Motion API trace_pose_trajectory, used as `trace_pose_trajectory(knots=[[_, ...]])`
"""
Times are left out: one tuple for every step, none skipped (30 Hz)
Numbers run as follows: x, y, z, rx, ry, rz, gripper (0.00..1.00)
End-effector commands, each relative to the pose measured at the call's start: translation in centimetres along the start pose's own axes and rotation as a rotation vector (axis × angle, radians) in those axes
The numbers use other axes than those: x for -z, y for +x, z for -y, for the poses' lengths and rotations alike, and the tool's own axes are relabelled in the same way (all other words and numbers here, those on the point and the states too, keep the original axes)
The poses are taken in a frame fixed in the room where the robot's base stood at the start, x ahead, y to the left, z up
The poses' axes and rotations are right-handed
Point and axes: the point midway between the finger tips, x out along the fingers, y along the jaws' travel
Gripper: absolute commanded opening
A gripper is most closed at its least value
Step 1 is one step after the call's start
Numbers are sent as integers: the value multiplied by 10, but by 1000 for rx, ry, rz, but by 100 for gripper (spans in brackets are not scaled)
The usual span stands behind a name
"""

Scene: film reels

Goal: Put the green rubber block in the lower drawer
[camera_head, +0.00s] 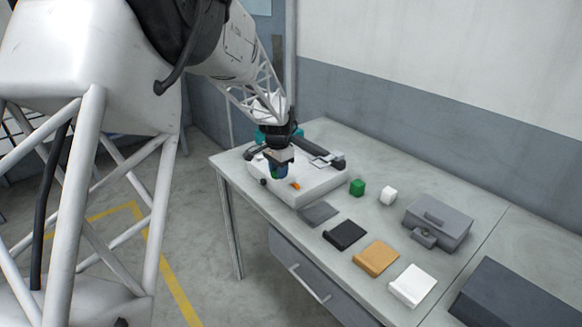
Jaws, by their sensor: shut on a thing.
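The green rubber block (357,187) stands on the grey table, right of the white device and apart from my gripper. My gripper (280,173) points down over the left part of the white device. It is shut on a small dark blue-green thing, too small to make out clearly. A grey drawer front (285,254) with a pale bar handle (310,284) shows under the table's front edge and looks closed. Only this one drawer shows; the picture's lower edge cuts it off, and I cannot tell whether it is the lower one.
The white device (316,186) has dark arms and a small orange part (294,185). A white block (388,196) stands near the green one. Grey, black, tan (376,258) and white (412,285) flat pieces line the front. A grey case (437,222) stands right.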

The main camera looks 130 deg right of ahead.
Motion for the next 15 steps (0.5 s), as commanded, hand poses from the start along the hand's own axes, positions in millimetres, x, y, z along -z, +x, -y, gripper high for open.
trace_pose_trajectory(knots=[[3, 0, -6, 0, 10, 0, 3], [5, 0, -8, 0, 15, 0, 3], [6, 0, -12, 0, 21, 0, 3], [8, 0, -13, 0, 25, 0, 3], [8, 0, -15, 0, 27, 0, 3], [9, 0, -16, 0, 30, 0, 3], [9, 0, -17, 0, 32, 0, 3], [10, 0, -17, 0, 32, 0, 3], [10, 0, -18, 0, 33, 0, 3], [10, 0, -18, 0, 33, 0, 3], [10, 0, -18, 0, 33, 0, 3], [10, 0, -18, 0, 33, 0, 3], [10, 0, -18, 0, 33, 0, 3], [10, 0, -18, 0, 33, 0, 3], [10, 0, -18, 0, 33, 0, 3]])
